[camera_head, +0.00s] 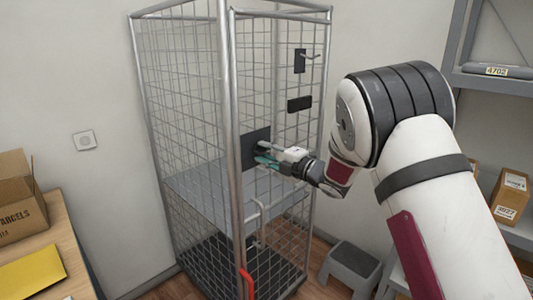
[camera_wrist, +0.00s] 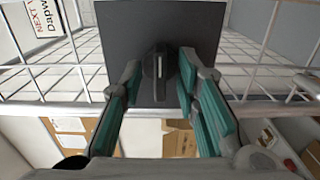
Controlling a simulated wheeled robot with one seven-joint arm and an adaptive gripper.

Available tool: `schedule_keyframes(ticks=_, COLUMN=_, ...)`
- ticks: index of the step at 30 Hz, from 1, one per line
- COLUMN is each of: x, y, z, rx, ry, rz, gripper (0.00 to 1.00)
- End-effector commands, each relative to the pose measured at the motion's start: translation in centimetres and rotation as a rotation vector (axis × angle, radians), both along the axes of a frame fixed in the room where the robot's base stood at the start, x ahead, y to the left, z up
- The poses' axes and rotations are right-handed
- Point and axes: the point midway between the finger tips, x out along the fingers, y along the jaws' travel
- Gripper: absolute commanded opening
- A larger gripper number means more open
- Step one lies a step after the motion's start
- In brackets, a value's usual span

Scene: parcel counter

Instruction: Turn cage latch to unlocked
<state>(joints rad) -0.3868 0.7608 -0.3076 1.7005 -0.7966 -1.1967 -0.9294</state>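The cage latch (camera_wrist: 160,66) is a dark rounded knob with a pale line along it, on a dark square plate (camera_wrist: 125,28) fixed to the wire cage. The pale line runs upright in the wrist view. My gripper (camera_wrist: 160,82) is open, its two teal-padded fingers on either side of the latch with gaps visible, holding nothing. Whether the fingertips reach around the knob in depth is unclear. In the head view, the plate (camera_head: 252,145) sits mid-height on the cage, and my gripper (camera_head: 266,154) is in front of it, hiding the latch.
The metal wire cage (camera_head: 223,110) has a grey shelf inside, two smaller black plates (camera_head: 300,104) higher up, and a red-ended bar (camera_head: 247,284) low in front. A grey step stool (camera_head: 351,263) stands right. A shelf with cartons (camera_head: 510,196) is at far right, a table (camera_head: 62,235) at left.

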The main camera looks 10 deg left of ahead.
Motion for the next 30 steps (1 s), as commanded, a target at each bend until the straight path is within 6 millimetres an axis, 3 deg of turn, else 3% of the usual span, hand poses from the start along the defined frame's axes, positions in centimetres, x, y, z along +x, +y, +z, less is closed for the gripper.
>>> schedule_keyframes(ticks=8, x=0.09, y=0.06, z=-0.01, rx=-0.001, ry=0.001, rz=-0.001, gripper=0.29)
schedule_keyframes(ticks=12, x=0.07, y=0.04, z=-0.01, rx=-0.001, ry=0.001, rz=-0.001, gripper=0.00)
schedule_keyframes(ticks=30, x=0.13, y=-0.04, z=-0.07, rx=0.074, ry=0.095, rz=-0.002, gripper=0.00)
